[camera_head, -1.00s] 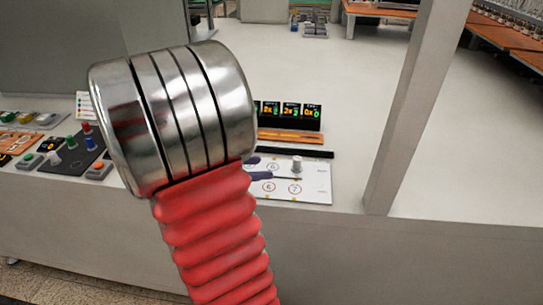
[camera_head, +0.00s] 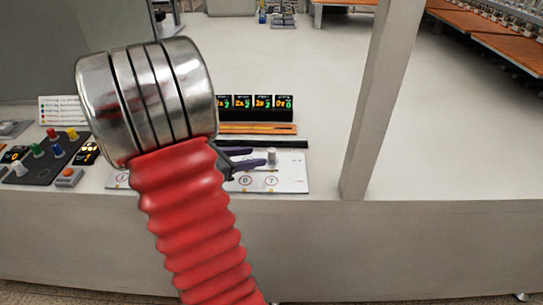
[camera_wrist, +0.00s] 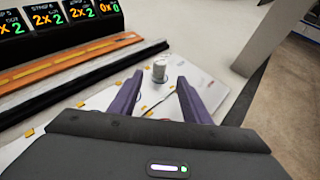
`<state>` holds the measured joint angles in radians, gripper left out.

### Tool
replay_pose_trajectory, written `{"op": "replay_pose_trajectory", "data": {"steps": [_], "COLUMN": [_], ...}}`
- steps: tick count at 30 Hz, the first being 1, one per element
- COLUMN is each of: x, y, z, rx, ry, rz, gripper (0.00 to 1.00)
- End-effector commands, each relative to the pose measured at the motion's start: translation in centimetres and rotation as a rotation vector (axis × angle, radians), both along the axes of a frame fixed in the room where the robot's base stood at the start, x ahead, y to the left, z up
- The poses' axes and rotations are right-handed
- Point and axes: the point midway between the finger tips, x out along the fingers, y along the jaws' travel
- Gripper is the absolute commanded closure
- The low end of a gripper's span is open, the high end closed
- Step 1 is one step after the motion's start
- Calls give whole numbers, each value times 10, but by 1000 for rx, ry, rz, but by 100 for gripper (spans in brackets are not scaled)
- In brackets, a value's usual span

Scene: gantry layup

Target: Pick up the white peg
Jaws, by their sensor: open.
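A whitish-grey peg (camera_head: 271,156) stands upright on a white board (camera_head: 296,180) with numbered circles. In the wrist view the peg (camera_wrist: 159,70) stands just ahead of the fingertips, in line with the gap between them. My gripper (camera_head: 258,156) is open and empty, with two purple fingers left of the peg in the head view. The fingers (camera_wrist: 160,84) also show in the wrist view, spread apart. A second white peg (camera_head: 19,169) stands on a black tray at the left. My arm hides part of the board.
Several coloured pegs stand on the black tray (camera_head: 42,166). Behind the board are a black bar (camera_head: 280,144), an orange strip (camera_head: 262,128) and counter displays (camera_head: 265,103). A grey post (camera_head: 373,105) rises to the right. The table between board and post is clear.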

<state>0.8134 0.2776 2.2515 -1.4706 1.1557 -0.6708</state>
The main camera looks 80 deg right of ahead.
Motion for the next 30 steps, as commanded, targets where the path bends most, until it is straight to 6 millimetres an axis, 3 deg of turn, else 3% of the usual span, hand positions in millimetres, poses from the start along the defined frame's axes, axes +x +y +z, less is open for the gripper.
{"op": "replay_pose_trajectory", "data": {"steps": [7,22,30], "x": [-18,-23,-39], "y": [-24,-30,-53], "z": [-12,-15,-25], "rx": [0,-1,0], "ry": [0,-1,0], "rz": [-3,0,-2], "gripper": [57,57,57]}}
